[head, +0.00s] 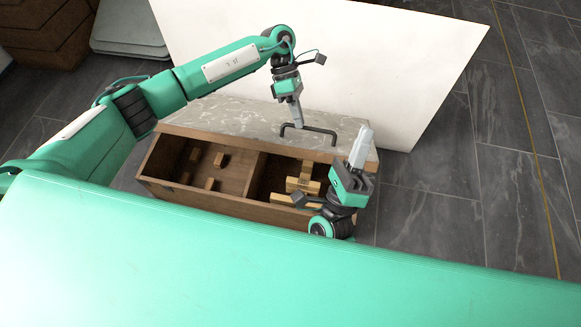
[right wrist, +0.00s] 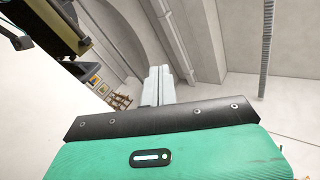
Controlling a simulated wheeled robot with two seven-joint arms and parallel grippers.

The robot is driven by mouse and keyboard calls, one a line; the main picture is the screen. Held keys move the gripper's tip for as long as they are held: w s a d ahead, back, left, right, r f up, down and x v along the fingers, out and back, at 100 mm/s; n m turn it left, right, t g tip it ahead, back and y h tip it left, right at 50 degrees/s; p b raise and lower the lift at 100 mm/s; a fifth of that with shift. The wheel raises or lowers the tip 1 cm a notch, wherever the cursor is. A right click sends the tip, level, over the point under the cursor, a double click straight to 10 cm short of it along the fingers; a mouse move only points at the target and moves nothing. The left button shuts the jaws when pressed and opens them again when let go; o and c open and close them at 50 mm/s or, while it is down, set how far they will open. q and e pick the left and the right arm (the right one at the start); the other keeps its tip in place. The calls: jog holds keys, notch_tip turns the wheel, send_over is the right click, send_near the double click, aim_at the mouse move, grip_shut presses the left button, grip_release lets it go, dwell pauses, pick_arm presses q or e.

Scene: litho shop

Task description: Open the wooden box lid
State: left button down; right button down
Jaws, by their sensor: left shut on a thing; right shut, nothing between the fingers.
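The wooden box (head: 225,200) stands on the floor with its compartments exposed from above. Its grey, marbled lid (head: 235,118) is at the back edge, off the opening, with a black bar handle (head: 327,131). I cannot tell whether the lid is tilted up or lying flat. My left gripper (head: 298,124) reaches down from above and is shut on the handle. My right gripper (head: 361,143) is shut and empty at the box's right end, fingers pointing up; its fingers also show in the right wrist view (right wrist: 158,82).
A divider splits the box; small wooden blocks (head: 222,159) lie in the left part and lighter wooden pieces (head: 303,180) in the right part. A large white panel (head: 400,60) stands behind. Dark tiled floor (head: 450,180) is clear on the right.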

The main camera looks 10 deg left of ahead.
pick_arm(q)
jog(key=shift+w+a+f, duration=0.1)
jog(key=shift+w+f, duration=0.05)
jog(key=shift+f, duration=0.2)
pick_arm(e)
jog(key=s+a+f+m+g+y, duration=0.25)
jog(key=a+f+m, duration=0.2)
jog(key=f, duration=0.45)
jog(key=s+a+f+m+g+y, duration=0.1)
jog(key=s+a+f+m+g, duration=0.3)
jog(key=f, duration=0.5)
jog(key=s+a+f+m+g+y, duration=0.1)
jog(key=s+a+f+m, duration=0.15)
jog(key=a+f, duration=0.55)
jog(key=w+d+r, duration=0.1)
jog(key=w, duration=0.5)
jog(key=w+d+r, duration=0.1)
jog(key=w+r, duration=0.1)
jog(key=w, duration=0.4)
jog(key=shift+w+d, duration=0.2)
jog(key=shift+d, duration=0.05)
jog(key=shift+r, duration=0.1)
